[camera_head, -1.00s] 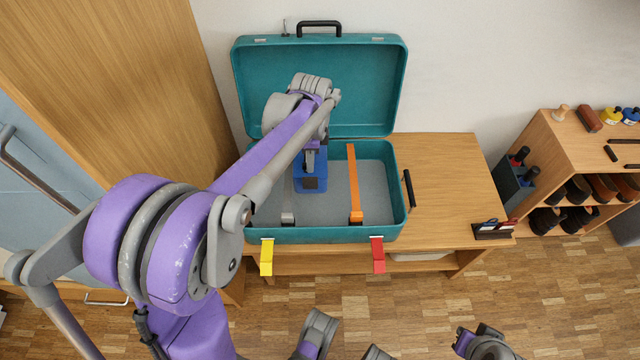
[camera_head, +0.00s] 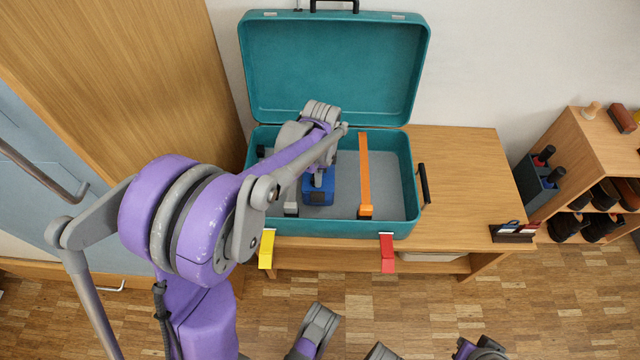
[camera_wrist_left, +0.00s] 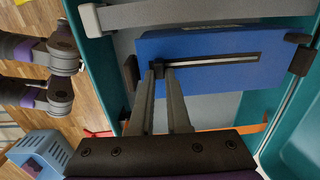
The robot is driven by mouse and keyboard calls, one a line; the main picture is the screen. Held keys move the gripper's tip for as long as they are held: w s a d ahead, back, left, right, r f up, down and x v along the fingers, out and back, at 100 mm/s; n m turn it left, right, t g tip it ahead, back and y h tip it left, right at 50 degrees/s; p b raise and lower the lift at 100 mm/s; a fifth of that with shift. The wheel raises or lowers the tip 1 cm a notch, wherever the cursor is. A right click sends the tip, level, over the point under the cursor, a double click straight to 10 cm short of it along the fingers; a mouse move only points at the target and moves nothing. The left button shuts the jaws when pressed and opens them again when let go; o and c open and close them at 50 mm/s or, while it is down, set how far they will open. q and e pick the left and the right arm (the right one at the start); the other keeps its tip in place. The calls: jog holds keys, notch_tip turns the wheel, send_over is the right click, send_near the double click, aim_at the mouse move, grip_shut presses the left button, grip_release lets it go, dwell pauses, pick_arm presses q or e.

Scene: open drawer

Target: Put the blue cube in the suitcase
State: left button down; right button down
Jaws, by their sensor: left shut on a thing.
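The teal suitcase (camera_head: 335,228) stands open on a wooden table, lid raised at the back. The blue cube (camera_head: 318,196) shows as a blue block inside its outline, over the grey floor left of the orange strap (camera_head: 364,175). In the left wrist view the blue cube (camera_wrist_left: 225,80) is a broad blue face with a dark slot. My left gripper (camera_wrist_left: 160,72) is shut on it at a small dark part by one end of the slot. My forearm partly hides the block in the head view. I cannot tell whether it touches the suitcase floor.
A grey strap (camera_head: 291,205) lies left of the block. Yellow (camera_head: 267,248) and red (camera_head: 387,252) tabs hang at the suitcase front. A wooden cabinet (camera_head: 120,80) stands close on the left. The tabletop (camera_head: 465,180) right of the suitcase is mostly clear.

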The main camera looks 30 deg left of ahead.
pick_arm(q)
jog(key=shift+f+b, duration=0.5)
jog(key=shift+f, duration=1.3)
jog(key=shift+f, duration=0.2)
jog(key=c, duration=0.9)
grip_release()
jog(key=shift+r, duration=0.1)
